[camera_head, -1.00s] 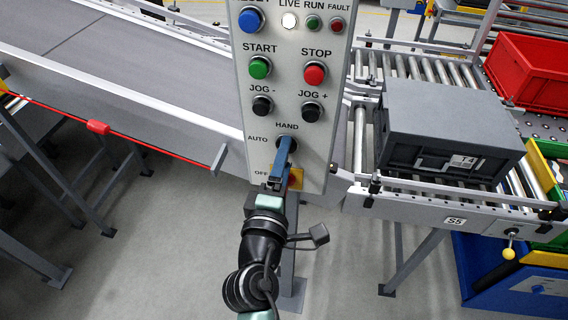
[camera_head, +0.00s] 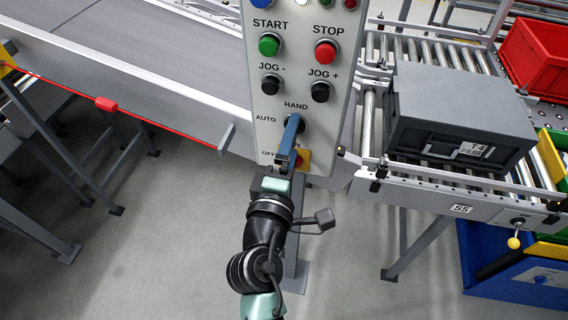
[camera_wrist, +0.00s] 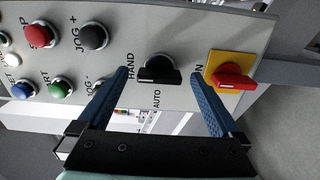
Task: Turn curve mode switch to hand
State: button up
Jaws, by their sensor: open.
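The curve mode switch (camera_wrist: 160,72) is a black rotary knob on the grey control panel, with HAND and AUTO printed around it. In the wrist view its grip bar lies roughly in line with HAND; I cannot tell which end points. My gripper (camera_wrist: 160,76) is open, with one blue finger on each side of the knob. No firm contact shows. In the head view my gripper (camera_head: 292,124) reaches up to the panel and covers most of the switch (camera_head: 304,123).
A red switch on a yellow plate (camera_wrist: 232,80) sits close outside one finger. Black JOG buttons (camera_head: 320,91), a green START (camera_head: 270,45) and a red STOP button (camera_head: 326,51) are above. A grey crate (camera_head: 460,105) stands on rollers at right.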

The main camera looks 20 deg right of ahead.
jog(key=b+v, duration=0.3)
jog(key=v, duration=0.9)
jog(key=shift+s+a, duration=0.15)
